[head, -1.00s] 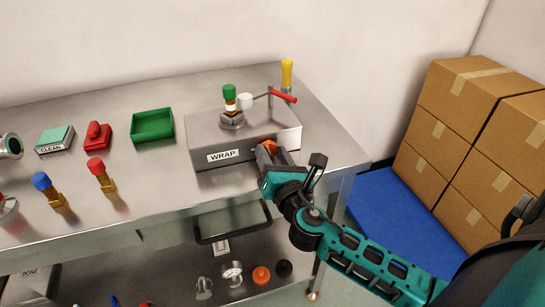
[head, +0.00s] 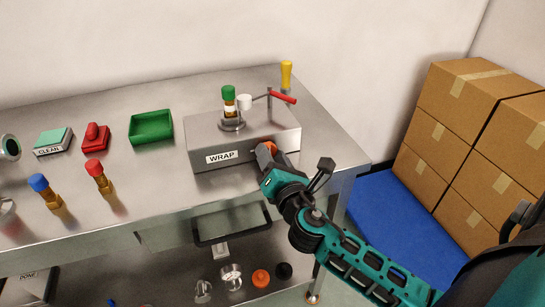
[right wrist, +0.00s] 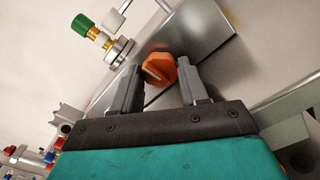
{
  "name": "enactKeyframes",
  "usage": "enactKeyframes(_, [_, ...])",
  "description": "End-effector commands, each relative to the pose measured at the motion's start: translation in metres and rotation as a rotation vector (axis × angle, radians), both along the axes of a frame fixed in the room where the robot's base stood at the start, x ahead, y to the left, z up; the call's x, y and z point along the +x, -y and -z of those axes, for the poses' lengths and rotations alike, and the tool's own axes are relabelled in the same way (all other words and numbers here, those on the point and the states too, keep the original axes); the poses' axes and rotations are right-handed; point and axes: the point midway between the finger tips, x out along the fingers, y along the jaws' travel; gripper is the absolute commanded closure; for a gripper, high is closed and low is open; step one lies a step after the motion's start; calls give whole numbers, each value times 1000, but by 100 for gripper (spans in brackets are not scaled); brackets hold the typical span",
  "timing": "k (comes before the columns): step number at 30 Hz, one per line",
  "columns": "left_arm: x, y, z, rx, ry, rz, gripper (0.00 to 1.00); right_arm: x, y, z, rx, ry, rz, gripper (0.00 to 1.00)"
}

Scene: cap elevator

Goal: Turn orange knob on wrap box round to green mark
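The wrap box (head: 205,140) is a grey metal box with a WRAP label, near the right end of the bench. Its orange knob (head: 271,147) is on the front face, partly hidden by my right gripper (head: 262,158). In the right wrist view the knob (right wrist: 160,69) has a pale pointer line and lies between the tips of my right gripper (right wrist: 159,68). The fingers are apart, with a small gap visible on each side of the knob. I cannot make out the green mark. My left gripper is not in view.
A green-capped valve (head: 229,100) stands on the box beside a red-handled lever (head: 283,97). A green tray (head: 151,126) and a red stamp-like block (head: 96,137) stand left. Cartons (head: 470,100) are at the right.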

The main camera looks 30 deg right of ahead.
Motion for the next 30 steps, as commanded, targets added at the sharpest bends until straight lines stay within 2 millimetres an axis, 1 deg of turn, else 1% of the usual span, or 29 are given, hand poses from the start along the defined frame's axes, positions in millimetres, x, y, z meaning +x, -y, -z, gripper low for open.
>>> enactKeyframes(1, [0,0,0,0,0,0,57,0,0,0,0,-1,-1,53])
enactKeyframes(8, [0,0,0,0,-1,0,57,0,0,0,-1,-1,-1,31])
enactKeyframes(24, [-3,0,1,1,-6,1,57,0,0,1,-7,-5,0,31])
enactKeyframes(28, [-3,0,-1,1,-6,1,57,0,0,0,-69,-20,0,31])
enactKeyframes(30, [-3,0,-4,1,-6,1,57,0,0,-1,-144,-36,0,31])
